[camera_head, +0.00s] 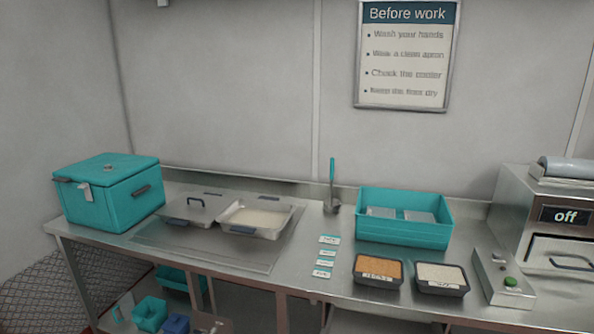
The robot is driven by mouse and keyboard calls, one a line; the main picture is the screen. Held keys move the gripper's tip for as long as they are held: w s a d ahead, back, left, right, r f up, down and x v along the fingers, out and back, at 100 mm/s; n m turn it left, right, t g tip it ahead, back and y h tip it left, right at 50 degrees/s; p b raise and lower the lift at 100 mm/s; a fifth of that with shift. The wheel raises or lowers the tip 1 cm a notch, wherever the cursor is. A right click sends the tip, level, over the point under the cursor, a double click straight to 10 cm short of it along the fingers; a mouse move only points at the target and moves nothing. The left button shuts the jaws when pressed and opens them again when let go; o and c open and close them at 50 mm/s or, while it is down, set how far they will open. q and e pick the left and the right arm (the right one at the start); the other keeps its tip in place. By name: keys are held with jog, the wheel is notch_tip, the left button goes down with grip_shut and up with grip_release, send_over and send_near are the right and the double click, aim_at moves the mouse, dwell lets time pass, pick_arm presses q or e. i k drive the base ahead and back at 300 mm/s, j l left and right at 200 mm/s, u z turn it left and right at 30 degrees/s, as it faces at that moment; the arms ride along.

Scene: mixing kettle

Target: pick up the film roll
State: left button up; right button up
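A pale grey-blue cylinder that looks like the film roll (566,168) lies on its side on top of the metal machine (512,205) at the right. The right edge of the picture cuts off part of it. The machine's front carries a dark panel reading "off" and a drawer-like front with a dark handle (570,262). Neither of my grippers shows in the head view, so I cannot see whether they are open or shut.
Shelves below hold teal containers.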

aim_at(554, 166)
jog(key=z, duration=1.45)
jog(key=i+l+u, duration=0.15)
jog(key=u, duration=0.3)
jog(key=i+l+u, duration=0.1)
jog(key=u, duration=0.3)
jog(key=i+l+u, duration=0.1)
jog(key=l+u, duration=0.15)
jog(key=u, duration=0.2)
jog(key=i+l+u, duration=0.1)
jog(key=l+u, duration=0.15)
jog(key=l, duration=0.3)
jog(key=l+u, duration=0.2)
jog(key=l, duration=0.3)
jog(key=i+l, duration=0.1)
jog(key=l, duration=0.6)
jog(key=l+u, duration=0.1)
jog(key=l, duration=0.55)
jog(key=i+l, duration=0.15)
jog(key=l, duration=0.55)
